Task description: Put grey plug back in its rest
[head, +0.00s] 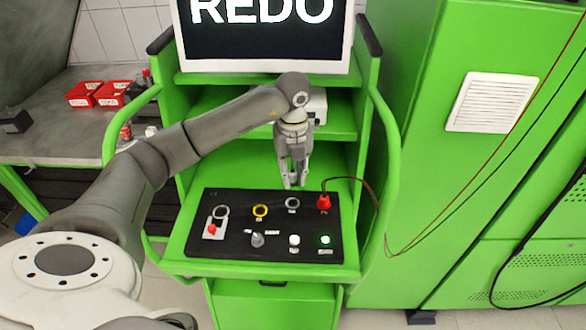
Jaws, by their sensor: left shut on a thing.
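My left gripper (291,184) points down just above the back edge of the black control panel (215,250), behind the grey ring (292,203). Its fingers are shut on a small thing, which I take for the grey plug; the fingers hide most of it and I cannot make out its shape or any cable. No grey plug shows elsewhere. The grey ring looks empty; I cannot tell for sure whether it is the rest. My right gripper is not in view.
A red plug (324,202) with a dark cable stands at the panel's back right corner. The panel also has a yellow ring (261,211), a red switch (211,230), a grey knob (257,240) and a lit green button (325,240). A screen (265,45) reads "REDO".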

